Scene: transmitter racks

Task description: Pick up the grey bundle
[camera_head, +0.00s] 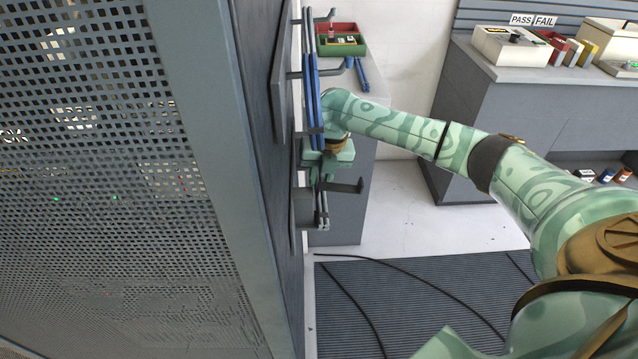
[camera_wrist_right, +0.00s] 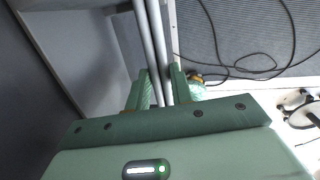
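The grey bundle (camera_head: 322,212) hangs on the hooked panel at the left in the head view, partly hidden by my right gripper. In the right wrist view the grey bundle (camera_wrist_right: 150,45) shows as two long grey strands running between the fingers. My right gripper (camera_head: 318,175) is at the bundle, below the blue bundle. Its two fingers (camera_wrist_right: 160,80) flank the strands closely in the right wrist view; whether they press on them I cannot tell. My left gripper is not in view.
A blue bundle (camera_head: 314,95) hangs just above my right gripper. A dark hook (camera_head: 345,186) sticks out beside it. Red and green bins (camera_head: 342,45) stand on the bench behind. A perforated rack door (camera_head: 110,190) fills the left. Black cables (camera_head: 385,265) lie on the floor mat.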

